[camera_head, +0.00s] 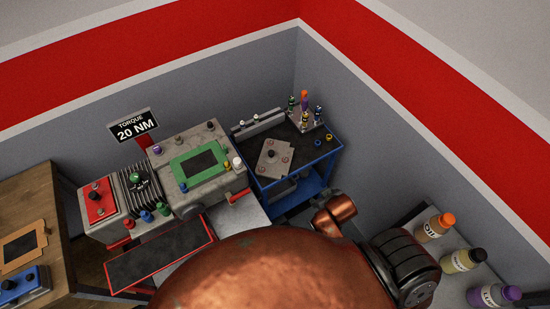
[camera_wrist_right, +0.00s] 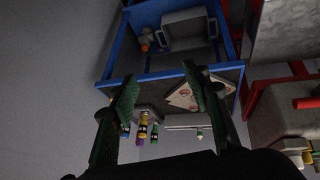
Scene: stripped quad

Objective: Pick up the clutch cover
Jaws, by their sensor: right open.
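A grey plate with a dark knob and red-ringed holes, which looks like the clutch cover (camera_head: 273,158), lies flat on the dark top of the blue cart. In the right wrist view the same clutch cover (camera_wrist_right: 184,98) shows beyond my right gripper's right-hand finger, which partly hides it. My right gripper (camera_wrist_right: 160,78) is open and empty, apart from the cover. In the head view my copper arm covers the lower middle, and the right fingers cannot be made out there. My left gripper is not in view.
The blue cart (camera_head: 335,152) also carries small bottles (camera_head: 305,105), rings and a grey rail at its back. An engine block with a green gasket (camera_head: 172,165) stands left of it. A shelf with bottles (camera_head: 458,262) is at the right. Walls close in behind the cart.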

